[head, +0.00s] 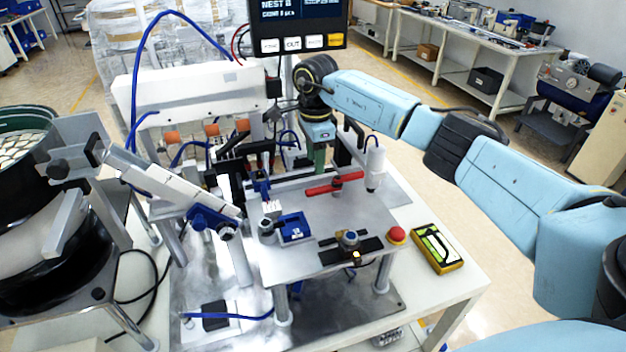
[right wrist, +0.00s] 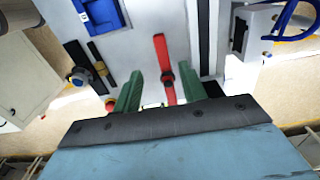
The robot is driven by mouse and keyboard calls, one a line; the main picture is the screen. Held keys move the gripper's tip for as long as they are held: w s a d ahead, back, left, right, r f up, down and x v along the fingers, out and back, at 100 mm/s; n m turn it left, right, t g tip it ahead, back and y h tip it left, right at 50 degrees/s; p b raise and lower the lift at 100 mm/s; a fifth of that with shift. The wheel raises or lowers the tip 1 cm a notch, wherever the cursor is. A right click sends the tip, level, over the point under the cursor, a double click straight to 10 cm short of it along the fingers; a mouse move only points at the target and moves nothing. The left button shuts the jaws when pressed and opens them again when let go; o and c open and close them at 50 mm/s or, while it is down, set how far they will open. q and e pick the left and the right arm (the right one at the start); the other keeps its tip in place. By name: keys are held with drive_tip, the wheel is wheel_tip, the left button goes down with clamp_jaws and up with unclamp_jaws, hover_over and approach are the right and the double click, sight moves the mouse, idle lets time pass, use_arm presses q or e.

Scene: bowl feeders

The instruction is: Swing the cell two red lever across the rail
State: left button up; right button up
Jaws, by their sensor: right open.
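The red lever (head: 335,185) lies across a dark pivot on the metal plate of the cell, slanting slightly up to the right in the head view. In the right wrist view the red lever (right wrist: 160,50) runs from near the top down between the green fingers. My right gripper (head: 319,165) points down at the far side of the lever, its green fingers partly hidden by cell parts. In the right wrist view my right gripper (right wrist: 162,78) is open, one finger on each side of the lever with gaps. I cannot tell its height above the lever. My left gripper is not in view.
A white cylinder (head: 376,166) stands right of the lever. A yellow device (head: 437,249) lies at the table's right. A bowl feeder (head: 25,135) stands at left.

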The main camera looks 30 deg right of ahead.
sight(314, 190)
wheel_tip(314, 190, down, 4)
drive_tip(key=shift+p, duration=0.3)
wheel_tip(314, 190, down, 4)
drive_tip(key=shift+w+r, duration=0.1)
drive_tip(key=shift+r, duration=0.05)
drive_tip(key=shift+a+f+p, duration=0.1)
drive_tip(key=shift+f+p, duration=0.2)
drive_tip(key=shift+f, duration=0.2)
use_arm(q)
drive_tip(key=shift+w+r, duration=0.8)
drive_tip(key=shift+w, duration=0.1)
use_arm(e)
clamp_jaws()
